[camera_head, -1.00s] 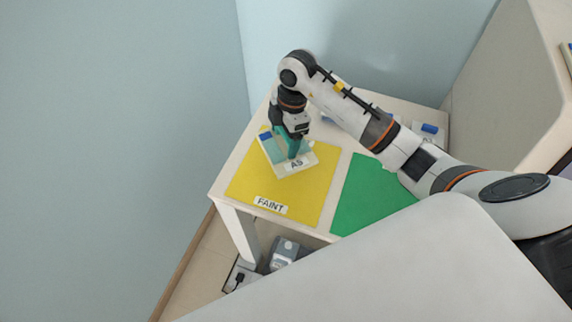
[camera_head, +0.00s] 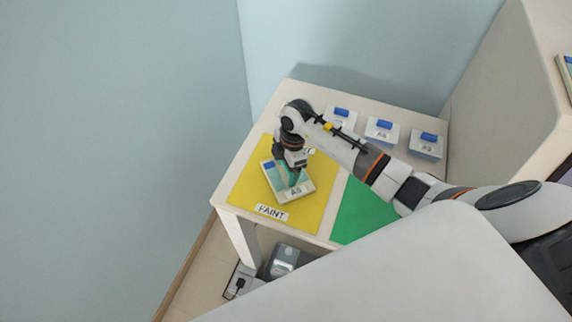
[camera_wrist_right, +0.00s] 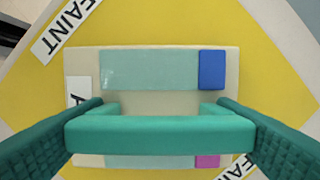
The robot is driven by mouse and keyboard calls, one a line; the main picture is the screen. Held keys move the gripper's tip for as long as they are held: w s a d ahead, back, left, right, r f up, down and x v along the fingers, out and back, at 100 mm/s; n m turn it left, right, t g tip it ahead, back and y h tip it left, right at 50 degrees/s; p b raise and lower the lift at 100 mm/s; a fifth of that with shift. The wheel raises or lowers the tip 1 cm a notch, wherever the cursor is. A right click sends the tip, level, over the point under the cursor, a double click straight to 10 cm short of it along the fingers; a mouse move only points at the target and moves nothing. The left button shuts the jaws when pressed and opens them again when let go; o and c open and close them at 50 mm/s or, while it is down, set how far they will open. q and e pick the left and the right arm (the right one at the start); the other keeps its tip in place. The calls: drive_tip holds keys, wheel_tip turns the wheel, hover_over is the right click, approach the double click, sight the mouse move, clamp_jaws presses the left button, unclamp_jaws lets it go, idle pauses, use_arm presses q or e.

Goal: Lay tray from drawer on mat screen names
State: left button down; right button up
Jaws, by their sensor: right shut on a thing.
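A pale tray labelled A5 (camera_head: 304,186), with glass-green panels and a blue block, is over the yellow mat (camera_head: 237,193), whose label reads FAINT (camera_head: 271,212). My right gripper (camera_head: 293,178) is shut on the tray's teal handle. In the right wrist view the teal fingers (camera_wrist_right: 160,128) grip the handle from both sides, and the tray (camera_wrist_right: 150,97) lies level over yellow, with a pink block partly hidden behind the handle. The tray is on the mat or just above it; I cannot tell which. My left gripper is out of view.
A green mat (camera_head: 362,215) lies to the right, partly hidden by my arm. Three small pale trays with blue blocks (camera_head: 341,112) (camera_head: 382,130) (camera_head: 426,145) stand along the table's back. A grey device (camera_head: 284,260) and a socket box (camera_head: 240,283) are under the table.

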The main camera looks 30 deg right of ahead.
drive_tip(key=o, duration=1.1)
drive_tip(key=shift+c, duration=0.2)
wheel_tip(320, 180, up, 12)
drive_tip(key=d+b, duration=0.1)
drive_tip(key=shift+d+b, duration=0.4)
